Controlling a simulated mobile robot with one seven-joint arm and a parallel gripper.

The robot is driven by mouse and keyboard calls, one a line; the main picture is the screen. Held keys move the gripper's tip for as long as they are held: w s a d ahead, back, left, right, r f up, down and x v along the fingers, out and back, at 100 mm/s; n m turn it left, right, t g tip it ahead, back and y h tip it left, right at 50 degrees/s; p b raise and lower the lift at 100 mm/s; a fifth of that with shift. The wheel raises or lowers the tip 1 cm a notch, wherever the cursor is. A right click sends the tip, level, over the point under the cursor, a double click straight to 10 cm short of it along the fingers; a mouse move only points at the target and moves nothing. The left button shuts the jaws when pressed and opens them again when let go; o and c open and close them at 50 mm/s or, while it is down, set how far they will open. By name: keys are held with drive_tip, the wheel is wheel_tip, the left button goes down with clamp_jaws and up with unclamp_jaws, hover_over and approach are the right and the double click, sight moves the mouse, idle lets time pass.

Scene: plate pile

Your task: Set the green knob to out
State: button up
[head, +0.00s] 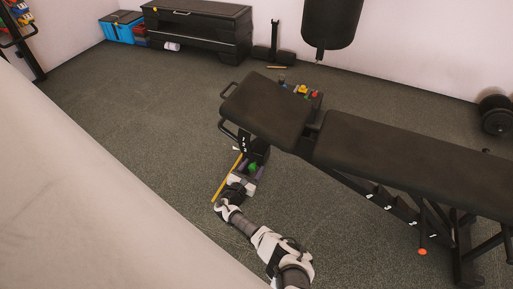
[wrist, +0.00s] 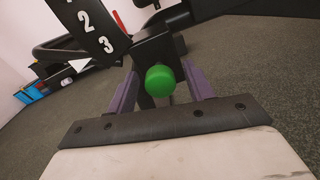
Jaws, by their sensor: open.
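The green knob (wrist: 161,80) sits on the black bench frame below a plate marked 2 and 3, in the middle of the wrist view. In the head view the knob (head: 253,168) is a small green spot under the seat end of the bench. My gripper (wrist: 160,88) is open, with one purple-grey finger on each side of the knob. The knob stands between the fingers; I cannot tell whether either finger touches it. In the head view my gripper (head: 250,174) is low beside the bench frame. How far the knob is pulled out is unclear.
The black weight bench (head: 400,158) stretches right above my gripper. A yellow stick (head: 226,178) lies just left of my gripper. An orange-red knob (head: 422,252) hangs at the bench's right part. Open grey floor (head: 150,110) lies to the left.

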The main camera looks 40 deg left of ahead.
drive_tip(key=shift+w, duration=0.25)
clamp_jaws()
drive_tip(key=shift+s+d+r+p, duration=0.15)
drive_tip(key=shift+s+d+p, duration=0.05)
drive_tip(key=shift+s+p, duration=0.75)
unclamp_jaws()
drive_tip(key=shift+s, duration=0.1)
